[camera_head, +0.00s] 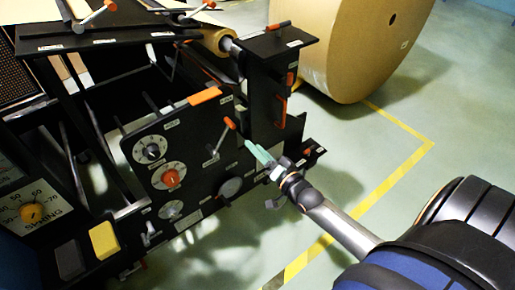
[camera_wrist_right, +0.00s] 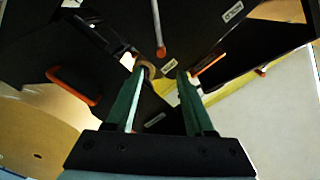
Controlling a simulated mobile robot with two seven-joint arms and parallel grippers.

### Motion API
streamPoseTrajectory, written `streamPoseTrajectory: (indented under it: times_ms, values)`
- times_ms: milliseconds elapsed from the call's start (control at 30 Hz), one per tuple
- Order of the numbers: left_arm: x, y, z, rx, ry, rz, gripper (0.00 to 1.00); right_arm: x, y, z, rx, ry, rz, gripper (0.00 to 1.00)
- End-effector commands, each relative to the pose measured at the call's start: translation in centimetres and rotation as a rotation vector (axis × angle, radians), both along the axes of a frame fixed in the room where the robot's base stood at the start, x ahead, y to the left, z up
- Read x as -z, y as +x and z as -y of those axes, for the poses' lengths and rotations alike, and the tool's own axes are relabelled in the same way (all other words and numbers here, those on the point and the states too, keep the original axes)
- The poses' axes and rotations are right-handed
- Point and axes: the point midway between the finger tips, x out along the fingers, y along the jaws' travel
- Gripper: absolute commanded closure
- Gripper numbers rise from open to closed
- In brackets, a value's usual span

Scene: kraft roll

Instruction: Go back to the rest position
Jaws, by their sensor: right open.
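My right gripper (camera_head: 262,156) reaches in from the lower right in the head view, its green fingers in front of the black machine panel (camera_head: 190,150). In the right wrist view my right gripper (camera_wrist_right: 160,95) shows its two green fingers apart with nothing held between them. An orange-tipped lever (camera_head: 221,138) on the panel stands just left of the fingertips. I cannot tell whether the fingers touch the machine. My left gripper is not in view.
The panel carries a red-orange knob (camera_head: 172,178) and other dials. A yellow button (camera_head: 104,240) sits at the lower left. A large kraft roll (camera_head: 362,45) stands behind the machine. Yellow floor tape (camera_head: 398,172) crosses the open green floor at right.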

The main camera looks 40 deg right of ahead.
Motion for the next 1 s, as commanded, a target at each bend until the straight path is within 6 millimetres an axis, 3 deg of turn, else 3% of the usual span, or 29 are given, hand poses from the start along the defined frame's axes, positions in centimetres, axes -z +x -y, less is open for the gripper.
streamPoseTrajectory:
  times_ms: [433, 567, 667, 800, 1000]
  values:
    - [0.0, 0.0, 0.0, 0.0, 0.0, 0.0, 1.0, 0.0, 0.0, 0.0, 0.0, -0.002, -0.001, 0.47]
    - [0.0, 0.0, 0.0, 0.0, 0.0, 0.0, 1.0, 1.4, -1.1, -1.7, -0.027, -0.056, -0.054, 0.47]
    - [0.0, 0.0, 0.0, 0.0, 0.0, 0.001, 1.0, 4.0, -3.6, -5.2, -0.091, -0.182, -0.162, 0.47]
    - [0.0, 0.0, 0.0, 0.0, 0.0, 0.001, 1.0, 7.8, -9.3, -11.2, -0.244, -0.437, -0.344, 0.47]
    - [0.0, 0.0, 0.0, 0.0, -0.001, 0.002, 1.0, 10.2, -18.1, -17.4, -0.502, -0.775, -0.531, 0.47]
